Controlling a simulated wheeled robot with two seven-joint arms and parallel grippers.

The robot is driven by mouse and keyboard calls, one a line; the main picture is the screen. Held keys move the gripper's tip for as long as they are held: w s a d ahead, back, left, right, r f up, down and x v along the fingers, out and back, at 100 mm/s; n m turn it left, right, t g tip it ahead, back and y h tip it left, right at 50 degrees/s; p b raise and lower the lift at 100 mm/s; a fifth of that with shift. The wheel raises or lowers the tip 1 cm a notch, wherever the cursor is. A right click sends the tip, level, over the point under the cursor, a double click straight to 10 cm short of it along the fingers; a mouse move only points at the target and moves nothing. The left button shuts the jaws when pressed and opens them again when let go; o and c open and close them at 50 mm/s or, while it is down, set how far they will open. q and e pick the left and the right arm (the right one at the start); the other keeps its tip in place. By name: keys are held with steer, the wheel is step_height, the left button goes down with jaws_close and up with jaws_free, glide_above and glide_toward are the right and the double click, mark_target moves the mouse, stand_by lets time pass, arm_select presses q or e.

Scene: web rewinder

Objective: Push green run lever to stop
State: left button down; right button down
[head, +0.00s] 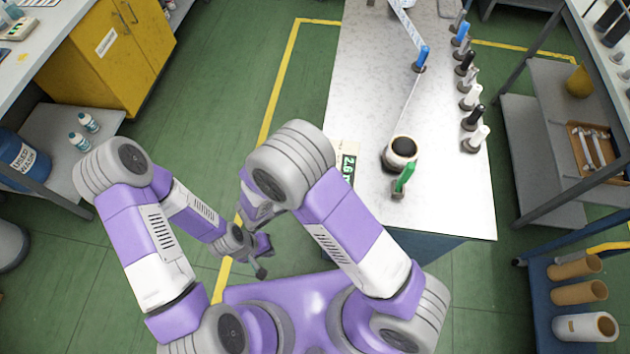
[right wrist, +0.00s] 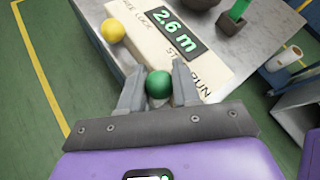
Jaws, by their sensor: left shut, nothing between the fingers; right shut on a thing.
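The green run lever shows its round green knob (right wrist: 159,84) in the right wrist view, at the front edge of the cream control panel (right wrist: 150,42). My right gripper (right wrist: 158,80) is shut on this knob, one finger on each side. The lever's shaft is hidden. The words STOP and RUN are printed behind the fingers, with STOP partly covered. In the head view, my right gripper and the lever are hidden behind my right arm. My left gripper (head: 263,262) is shut and empty, low over the floor, left of the machine table.
A yellow knob (right wrist: 112,31) stands left of the green one, by the LOCK label. The green display (head: 348,168) reads 2.6 m. A dark-cored roll (head: 402,148) and a green-handled piece (head: 403,178) stand on the table (head: 455,190). Green floor is clear to the left.

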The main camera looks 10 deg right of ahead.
stand_by(0.3)
steer(key=c, duration=0.8)
jaws_free()
steer(key=shift+r, duration=0.1)
step_height(320, 180, up, 10)
steer(key=shift+f+p, duration=0.1)
steer(key=shift+p, duration=1)
steer(key=shift+c, duration=0.5)
